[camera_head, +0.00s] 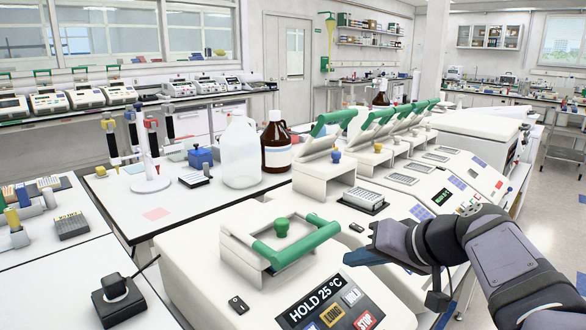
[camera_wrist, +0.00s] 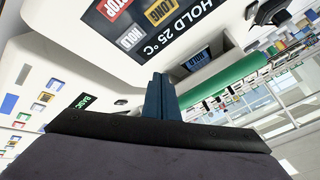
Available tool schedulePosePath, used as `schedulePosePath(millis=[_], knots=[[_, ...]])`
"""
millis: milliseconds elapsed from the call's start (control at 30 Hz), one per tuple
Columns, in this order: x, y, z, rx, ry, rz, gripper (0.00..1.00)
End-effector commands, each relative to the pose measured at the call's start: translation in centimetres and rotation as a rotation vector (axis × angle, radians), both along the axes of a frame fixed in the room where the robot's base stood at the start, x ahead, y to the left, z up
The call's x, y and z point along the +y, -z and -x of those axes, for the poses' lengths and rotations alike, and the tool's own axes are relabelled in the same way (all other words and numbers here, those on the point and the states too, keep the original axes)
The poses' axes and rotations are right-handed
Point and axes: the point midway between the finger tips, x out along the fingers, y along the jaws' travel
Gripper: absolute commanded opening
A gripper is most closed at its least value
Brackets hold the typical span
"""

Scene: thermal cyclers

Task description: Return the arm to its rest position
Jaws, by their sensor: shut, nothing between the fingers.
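My gripper (camera_head: 362,257) is at the right of the nearest thermal cycler, just right of the green lid handle (camera_head: 296,240), with my arm reaching in from the lower right. In the wrist view my gripper's fingers (camera_wrist: 160,82) are together with nothing between them. The nearest thermal cycler (camera_head: 195,258) has its lid down. Its display (camera_head: 316,295) reads HOLD 25 °C, and the display also shows in the wrist view (camera_wrist: 185,30). The green handle also shows in the wrist view (camera_wrist: 222,80), beside the fingers. I cannot tell whether the gripper touches the cycler.
A row of cyclers with raised lids (camera_head: 330,170) runs back along the bench beyond my gripper. A well plate (camera_head: 363,198) sits on the second one. A brown bottle (camera_head: 276,145) and a clear jug (camera_head: 241,155) stand to the left. Floor shows at the right (camera_head: 555,215).

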Motion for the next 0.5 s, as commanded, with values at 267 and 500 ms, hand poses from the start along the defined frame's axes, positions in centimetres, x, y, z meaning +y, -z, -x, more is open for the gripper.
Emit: schedulePosePath(millis=[267, 500], knots=[[0.4, -0.4, 3.6, 0.226, 0.019, 0.096, 0.0], [0.3, -0.5, 7.8, 0.39, 0.019, 0.206, 0.0]])
